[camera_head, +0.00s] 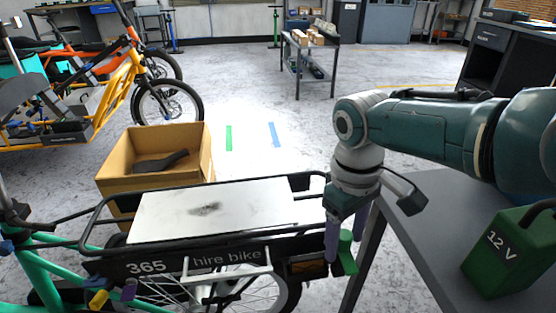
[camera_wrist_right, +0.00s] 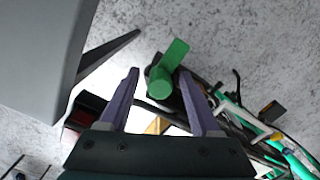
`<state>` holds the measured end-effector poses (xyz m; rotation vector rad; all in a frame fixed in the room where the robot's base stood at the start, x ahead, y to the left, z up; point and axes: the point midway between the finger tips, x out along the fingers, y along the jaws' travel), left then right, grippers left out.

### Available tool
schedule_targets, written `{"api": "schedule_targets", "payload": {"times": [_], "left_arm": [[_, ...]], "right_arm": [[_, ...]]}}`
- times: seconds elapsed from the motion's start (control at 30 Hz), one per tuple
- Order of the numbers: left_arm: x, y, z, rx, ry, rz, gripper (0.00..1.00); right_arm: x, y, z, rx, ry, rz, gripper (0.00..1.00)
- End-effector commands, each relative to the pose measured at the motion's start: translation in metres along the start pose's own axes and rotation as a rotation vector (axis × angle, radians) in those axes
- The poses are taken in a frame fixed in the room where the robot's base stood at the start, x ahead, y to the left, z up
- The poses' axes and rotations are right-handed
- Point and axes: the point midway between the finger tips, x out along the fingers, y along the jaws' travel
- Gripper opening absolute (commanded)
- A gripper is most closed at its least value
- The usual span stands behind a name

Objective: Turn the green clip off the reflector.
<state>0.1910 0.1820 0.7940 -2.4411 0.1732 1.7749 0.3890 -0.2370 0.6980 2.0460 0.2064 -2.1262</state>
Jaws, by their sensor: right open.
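The green clip (camera_head: 347,254) is at the rear end of the cargo bike's rack, just right of the orange reflector (camera_head: 309,269). In the right wrist view the green clip (camera_wrist_right: 165,72) shows a round hub and a flat lever that points up and to the right. My right gripper (camera_head: 343,248) points down at the clip. In the wrist view its purple fingers (camera_wrist_right: 158,76) are apart, with the clip's hub between their tips. I cannot tell whether either finger touches it. The reflector is partly hidden by the gripper.
The "365 hire bike" rack (camera_head: 118,268) carries a pale board (camera_head: 250,212). A cardboard box (camera_head: 113,178) stands behind it. A grey table (camera_head: 430,225) with a green 12 V battery (camera_head: 490,270) is close on the right. Open floor lies beyond.

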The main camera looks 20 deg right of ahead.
Motion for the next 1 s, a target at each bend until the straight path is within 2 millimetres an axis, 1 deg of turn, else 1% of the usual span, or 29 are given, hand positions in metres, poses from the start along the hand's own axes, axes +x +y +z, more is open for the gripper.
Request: {"api": "schedule_targets", "payload": {"times": [0.07,0.17,0.4,0.5,0.6,0.73,1.0], "left_arm": [[-0.002,0.0,-0.001,0.0,0.0,0.0,0.5],[-0.012,-0.001,-0.004,0.001,0.0,0.0,0.5],[-0.047,-0.003,-0.015,0.006,-0.001,-0.005,0.5],[-0.057,-0.004,-0.018,0.008,-0.002,-0.007,0.5],[-0.062,-0.004,-0.019,0.01,-0.002,-0.008,0.5],[-0.064,-0.005,-0.02,0.01,-0.002,-0.008,0.5],[-0.064,-0.004,-0.02,0.01,-0.002,-0.008,0.5]], "right_arm": [[-0.003,0.0,0.0,0.0,0.001,0.0,0.64],[-0.015,0.0,-0.001,0.0,0.003,0.0,0.64],[-0.066,0.0,0.0,0.001,0.002,-0.001,0.64],[-0.083,0.0,0.0,0.0,0.002,0.0,0.64],[-0.093,0.0,0.0,0.0,0.001,0.0,0.64],[-0.1,0.0,0.0,0.0,0.0,0.0,0.64],[-0.099,0.0,0.0,0.0,-0.001,0.0,0.64]]}}
